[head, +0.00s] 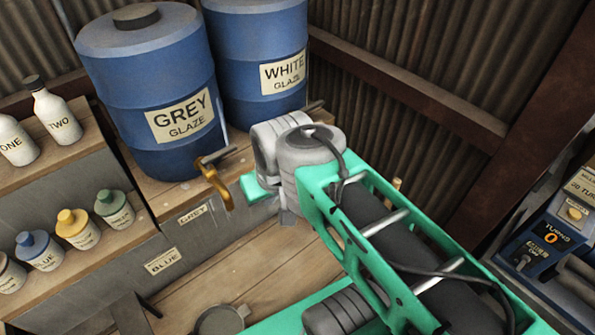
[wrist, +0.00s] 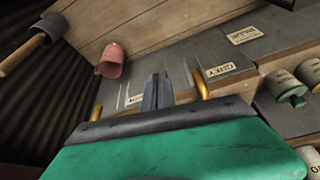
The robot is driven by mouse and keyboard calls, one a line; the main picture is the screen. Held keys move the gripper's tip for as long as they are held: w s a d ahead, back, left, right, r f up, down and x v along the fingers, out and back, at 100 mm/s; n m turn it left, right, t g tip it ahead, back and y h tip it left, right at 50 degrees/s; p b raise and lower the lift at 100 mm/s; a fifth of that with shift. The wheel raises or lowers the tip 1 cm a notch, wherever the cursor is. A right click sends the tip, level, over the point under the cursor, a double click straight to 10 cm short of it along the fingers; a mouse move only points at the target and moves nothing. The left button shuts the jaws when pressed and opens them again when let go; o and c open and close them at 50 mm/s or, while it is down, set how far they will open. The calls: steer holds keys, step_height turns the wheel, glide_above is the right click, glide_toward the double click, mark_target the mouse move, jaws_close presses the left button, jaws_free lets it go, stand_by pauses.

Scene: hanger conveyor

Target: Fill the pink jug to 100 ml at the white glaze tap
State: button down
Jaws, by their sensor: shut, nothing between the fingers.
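The pink jug (wrist: 112,62) shows in the wrist view, left of and beyond my fingertips, apart from them. In the head view the jug is hidden. A brass tap (wrist: 97,113) stands left of my gripper, near a partly hidden label. The white glaze drum (head: 255,60) stands at the back in the head view. My gripper (wrist: 157,80) is shut and empty in front of the grey block face, between two brass taps. The jug's fill level is not visible.
The grey glaze drum (head: 160,90) and its brass tap (head: 214,185) are left of my arm. Bottles and small jars line the left shelves. A grey pot (head: 220,320) is at the bottom. A dark wooden-handled cup (wrist: 47,30) is at the wrist view's left. A control box (head: 550,235) is right.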

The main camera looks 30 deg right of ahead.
mark_target(311, 106)
steer(key=c, duration=2.2)
jaws_free()
